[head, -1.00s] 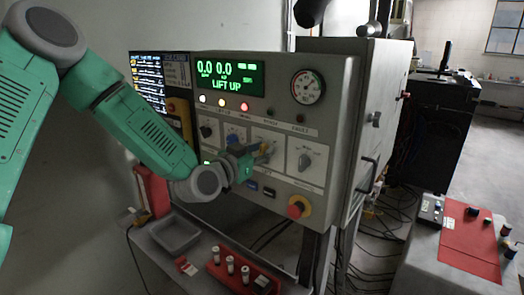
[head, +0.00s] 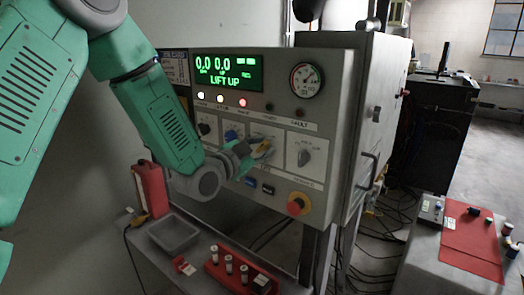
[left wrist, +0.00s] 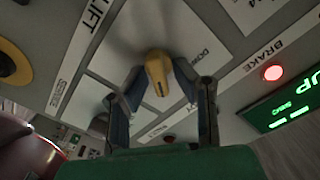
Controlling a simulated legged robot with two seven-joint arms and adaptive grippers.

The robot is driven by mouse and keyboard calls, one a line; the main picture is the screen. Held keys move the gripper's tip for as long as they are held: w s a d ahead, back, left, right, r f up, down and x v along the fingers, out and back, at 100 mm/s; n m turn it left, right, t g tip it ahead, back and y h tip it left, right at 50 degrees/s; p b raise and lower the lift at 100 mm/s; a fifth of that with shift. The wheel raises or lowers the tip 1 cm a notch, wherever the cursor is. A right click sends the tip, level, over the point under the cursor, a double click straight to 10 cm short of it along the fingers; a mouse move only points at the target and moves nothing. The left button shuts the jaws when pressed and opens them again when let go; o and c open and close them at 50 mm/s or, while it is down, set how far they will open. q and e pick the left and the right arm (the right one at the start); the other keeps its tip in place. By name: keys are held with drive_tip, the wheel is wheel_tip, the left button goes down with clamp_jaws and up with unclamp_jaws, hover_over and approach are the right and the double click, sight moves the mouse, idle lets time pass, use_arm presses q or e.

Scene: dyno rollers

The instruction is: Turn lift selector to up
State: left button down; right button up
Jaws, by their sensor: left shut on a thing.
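The lift selector is a yellow knob (left wrist: 157,72) on a white plate of the control panel (head: 335,100). In the left wrist view it sits between the two fingers of my left gripper (left wrist: 160,100), near the words LIFT and DOWN. In the head view my left gripper (head: 250,155) reaches the panel from the left, shut on this knob, which is partly hidden by the fingers. The green display (head: 228,72) reads LIFT UP. My right gripper is not in view.
Right of the selector are another knob (head: 304,157) and a red emergency button (head: 298,204) on yellow. A gauge (head: 307,78) is above. Below stand a grey tray (head: 172,234) and a red holder (head: 232,272) with several small cylinders. A side table (head: 420,262) is at right.

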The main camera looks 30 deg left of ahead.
use_arm(q)
drive_tip(key=shift+f+m, duration=0.1)
drive_tip(key=shift+m, duration=0.2)
drive_tip(key=c, duration=1.6)
unclamp_jaws()
drive_tip(key=shift+s, duration=0.15)
drive_tip(key=s+a, duration=0.1)
drive_tip(key=s, duration=1)
drive_tip(key=shift+s, duration=0.3)
drive_tip(key=shift+f, duration=0.1)
